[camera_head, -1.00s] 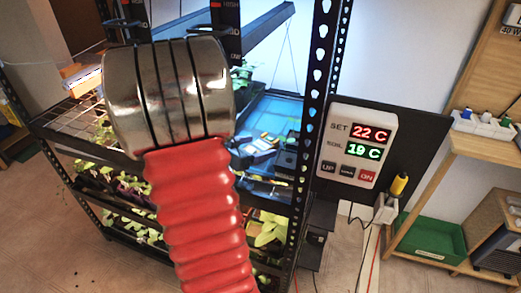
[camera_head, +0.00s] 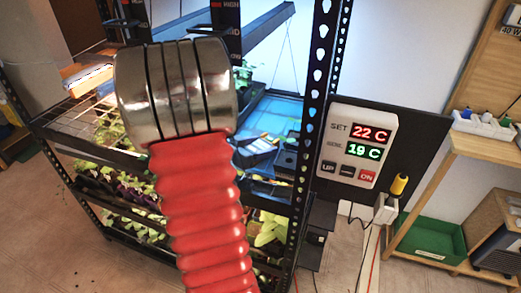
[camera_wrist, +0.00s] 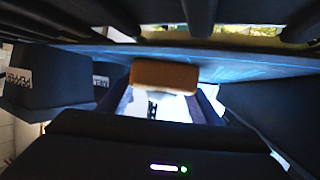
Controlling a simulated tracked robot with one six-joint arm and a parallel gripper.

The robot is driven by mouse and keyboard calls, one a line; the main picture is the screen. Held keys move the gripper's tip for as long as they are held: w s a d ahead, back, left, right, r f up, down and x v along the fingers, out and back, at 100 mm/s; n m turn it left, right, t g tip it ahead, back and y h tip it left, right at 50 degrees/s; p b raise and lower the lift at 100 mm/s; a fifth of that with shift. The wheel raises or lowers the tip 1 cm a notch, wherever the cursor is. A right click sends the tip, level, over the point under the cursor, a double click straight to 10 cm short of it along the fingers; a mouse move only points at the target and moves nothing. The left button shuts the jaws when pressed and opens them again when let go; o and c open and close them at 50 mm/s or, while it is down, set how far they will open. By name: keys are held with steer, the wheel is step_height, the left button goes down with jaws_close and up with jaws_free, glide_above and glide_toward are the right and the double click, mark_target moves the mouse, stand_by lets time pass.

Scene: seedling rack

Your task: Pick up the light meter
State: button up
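I cannot pick out the light meter for certain. In the wrist view, an orange-brown block (camera_wrist: 165,76) lies ahead of the camera, with a pale, dark-marked surface (camera_wrist: 155,105) just below it. I cannot tell whether either is part of the meter. A dark body with a white light and a green light fills the bottom of that view. My gripper's fingertips are not clearly distinguishable, nor is anything between them. In the head view my red ribbed arm with its metal cap hides part of the rack; small dark items (camera_head: 256,150) sit on the blue-lit shelf beside it.
The black rack (camera_head: 313,110) has an upright post right of the lit shelf. A controller (camera_head: 357,145) reading 22 C and 19 C is beside that post. Seedlings (camera_head: 130,215) fill the lower shelves. A green tray (camera_head: 430,238) is at right. Labelled dark boxes (camera_wrist: 50,85) flank the wrist view.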

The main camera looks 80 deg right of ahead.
mark_target(261, 145)
steer(key=c, duration=1)
step_height(261, 145, up, 10)
steer(key=shift+r, duration=0.1)
stand_by(0.6)
